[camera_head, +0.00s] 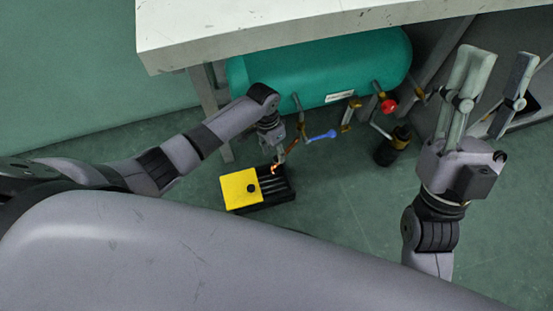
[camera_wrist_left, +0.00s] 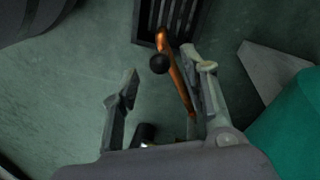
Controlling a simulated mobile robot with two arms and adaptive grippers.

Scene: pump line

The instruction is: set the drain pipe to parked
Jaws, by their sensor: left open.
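The copper-coloured drain pipe (camera_head: 275,168) hangs below the front of the green tank (camera_head: 320,66), its bent lower end over the black slotted box (camera_head: 279,188). In the left wrist view the drain pipe (camera_wrist_left: 178,76) runs slanting beside the right finger, with a black ball knob (camera_wrist_left: 159,64) near its bend. My left gripper (camera_head: 274,145) is at the pipe, pointing down; in the wrist view its fingers (camera_wrist_left: 165,95) are apart, with the pipe close to the right finger. Whether they touch is unclear. My right gripper (camera_head: 497,75) is open and empty, off to the right.
A blue lever (camera_head: 321,136), a red knob (camera_head: 388,106) and brass fittings stick out from the tank. A black container (camera_head: 392,147) stands on the floor. A white tabletop (camera_head: 260,25) overhangs the tank.

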